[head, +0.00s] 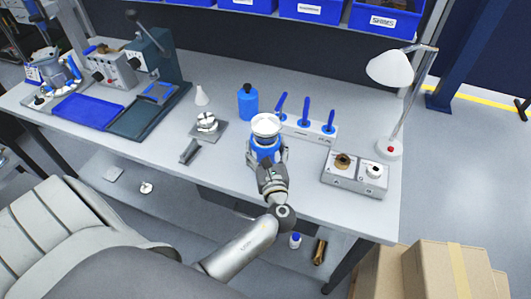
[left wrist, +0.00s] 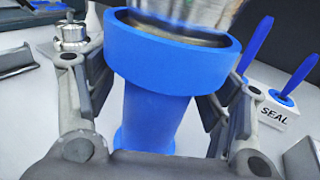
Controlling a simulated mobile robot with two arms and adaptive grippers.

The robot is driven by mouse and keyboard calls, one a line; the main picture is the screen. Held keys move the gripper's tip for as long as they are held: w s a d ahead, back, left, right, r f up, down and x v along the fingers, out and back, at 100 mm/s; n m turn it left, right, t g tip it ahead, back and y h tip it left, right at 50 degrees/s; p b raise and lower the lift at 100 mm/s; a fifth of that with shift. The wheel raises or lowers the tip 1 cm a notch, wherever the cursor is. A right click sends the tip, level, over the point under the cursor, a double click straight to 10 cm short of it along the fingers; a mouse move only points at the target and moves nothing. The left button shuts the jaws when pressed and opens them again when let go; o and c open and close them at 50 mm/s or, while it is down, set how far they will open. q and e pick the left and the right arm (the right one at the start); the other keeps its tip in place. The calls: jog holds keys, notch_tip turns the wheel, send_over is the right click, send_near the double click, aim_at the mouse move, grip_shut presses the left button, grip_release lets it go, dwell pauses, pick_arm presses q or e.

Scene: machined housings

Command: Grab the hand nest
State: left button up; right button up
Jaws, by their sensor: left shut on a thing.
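The hand nest (head: 265,146) is a blue round cup on a narrower blue stem, near the front middle of the bench. In the left wrist view its wide rim (left wrist: 150,50) and stem (left wrist: 150,118) fill the space between my fingers. My left gripper (head: 267,156) is shut on the nest, one finger on each side. I cannot tell whether the nest's base touches the bench. My right gripper is out of view.
Behind the nest stand a blue bottle (head: 248,103) and a rack with blue-handled tools (head: 308,128). A metal part on a plate (head: 207,125) is at left. A grey box with two fittings (head: 355,174) and a white lamp (head: 390,68) are at right.

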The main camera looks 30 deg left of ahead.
pick_arm(q)
jog(key=shift+r, duration=0.1)
jog(key=shift+c, duration=0.4)
jog(key=shift+r, duration=0.15)
